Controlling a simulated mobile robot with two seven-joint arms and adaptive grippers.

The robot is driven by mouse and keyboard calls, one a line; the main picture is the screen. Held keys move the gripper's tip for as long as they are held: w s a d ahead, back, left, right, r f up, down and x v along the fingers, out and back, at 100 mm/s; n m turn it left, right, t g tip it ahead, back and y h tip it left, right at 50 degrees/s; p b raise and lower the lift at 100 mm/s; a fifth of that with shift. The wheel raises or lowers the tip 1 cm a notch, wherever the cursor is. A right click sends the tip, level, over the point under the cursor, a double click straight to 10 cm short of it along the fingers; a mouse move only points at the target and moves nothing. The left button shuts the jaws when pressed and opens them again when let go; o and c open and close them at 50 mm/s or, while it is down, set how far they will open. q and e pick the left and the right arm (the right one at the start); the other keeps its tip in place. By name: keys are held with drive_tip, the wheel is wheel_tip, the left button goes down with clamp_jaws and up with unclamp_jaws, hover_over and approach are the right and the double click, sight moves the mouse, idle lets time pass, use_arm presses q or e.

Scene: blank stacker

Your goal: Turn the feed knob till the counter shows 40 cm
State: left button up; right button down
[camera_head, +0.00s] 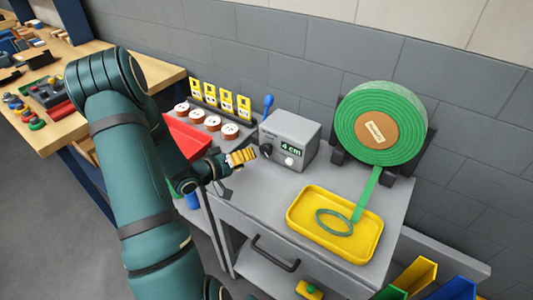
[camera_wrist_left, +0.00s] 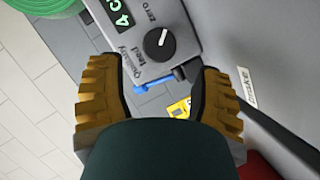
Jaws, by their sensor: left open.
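The grey feed box (camera_head: 297,132) stands on the bench. Its counter (camera_head: 291,149) reads 4 cm in green. The black feed knob (camera_head: 266,150) is on the box's front face, at the left. In the left wrist view the round feed knob (camera_wrist_left: 160,44) has a white pointer line and lies beyond the fingertips. My left gripper (camera_head: 243,157) is just left of the knob in the head view. Its yellow ribbed fingers (camera_wrist_left: 158,85) are wide apart and empty, not touching the knob. The counter (camera_wrist_left: 122,14) is partly cut off in the wrist view. My right gripper is not visible.
A green roll (camera_head: 410,115) stands at the right, its strip running down into a yellow tray (camera_head: 297,219). A blue-handled tool (camera_head: 268,103) is behind the box. Several white-topped round pieces (camera_head: 213,123) and yellow cards (camera_head: 227,100) stand left, near a red tray (camera_head: 184,140).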

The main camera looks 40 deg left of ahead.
sight(265, 152)
use_arm(q)
drive_tip(key=b+x, duration=0.1)
drive_tip(key=x, duration=0.7)
drive_tip(key=shift+w, duration=0.25)
drive_tip(key=c, duration=0.9)
